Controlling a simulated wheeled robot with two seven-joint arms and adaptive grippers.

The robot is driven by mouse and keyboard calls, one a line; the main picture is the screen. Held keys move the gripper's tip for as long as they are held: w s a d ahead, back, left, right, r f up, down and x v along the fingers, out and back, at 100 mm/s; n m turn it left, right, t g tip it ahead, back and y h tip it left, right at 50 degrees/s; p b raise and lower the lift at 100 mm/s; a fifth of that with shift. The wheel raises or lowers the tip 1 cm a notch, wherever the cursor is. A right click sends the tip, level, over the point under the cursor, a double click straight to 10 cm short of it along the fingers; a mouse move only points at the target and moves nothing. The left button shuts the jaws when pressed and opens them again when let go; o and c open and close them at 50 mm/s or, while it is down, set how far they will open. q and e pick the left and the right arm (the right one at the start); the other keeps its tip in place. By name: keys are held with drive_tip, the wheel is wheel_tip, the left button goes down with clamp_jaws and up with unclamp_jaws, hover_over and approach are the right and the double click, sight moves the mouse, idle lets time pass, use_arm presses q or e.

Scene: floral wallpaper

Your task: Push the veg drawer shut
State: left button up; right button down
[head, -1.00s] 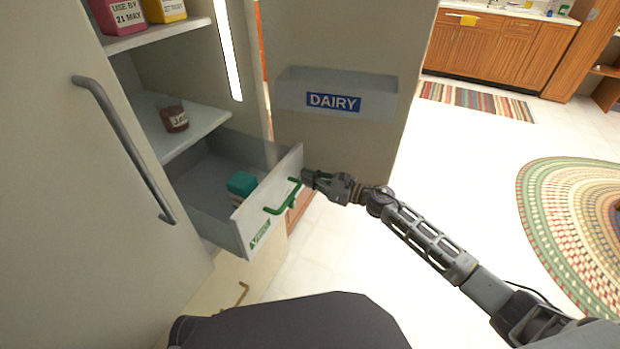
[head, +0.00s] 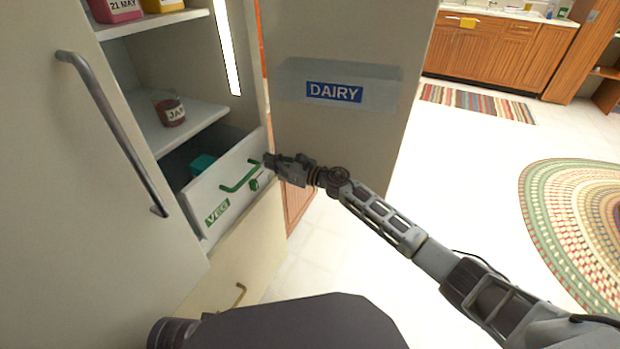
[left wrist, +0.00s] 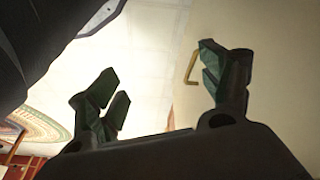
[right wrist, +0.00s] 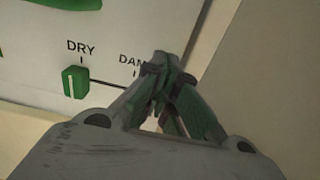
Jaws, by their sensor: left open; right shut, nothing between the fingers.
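The veg drawer (head: 222,196) is a pale drawer low in the open fridge, with a green handle (head: 240,178) and a green VEG label. It stands partly out, and a teal item (head: 203,164) shows inside it. My right gripper (head: 270,160) is shut and empty, its tips at the right end of the drawer front. In the right wrist view the shut fingertips (right wrist: 160,62) meet the drawer front (right wrist: 30,60) beside a green slider marked DRY. My left gripper (left wrist: 165,90) is open and empty in the left wrist view, out of the head view.
A jam jar (head: 170,112) stands on the shelf above the drawer. The open fridge door (head: 350,160) with a DAIRY bin (head: 300,85) is at the right. The other door (head: 60,220), with a long grey handle, is at the left. A lower drawer with a brass handle (head: 241,294) is below.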

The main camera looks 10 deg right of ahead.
drive_tip(key=b+x, duration=0.1)
drive_tip(key=x, duration=0.2)
drive_tip(key=shift+w+a, duration=0.1)
drive_tip(key=shift+a, duration=0.1)
use_arm(q)
drive_tip(key=shift+w+d+f+t+h+b, duration=0.25)
drive_tip(key=shift+d+f+b, duration=0.25)
drive_tip(key=shift+f, duration=0.15)
drive_tip(key=shift+w+d+f+t+h+b, duration=0.25)
drive_tip(key=shift+d+f+b, duration=0.1)
drive_tip(key=shift+f+b, duration=0.25)
use_arm(e)
drive_tip(key=shift+x, duration=2.1)
drive_tip(key=shift+d, duration=0.1)
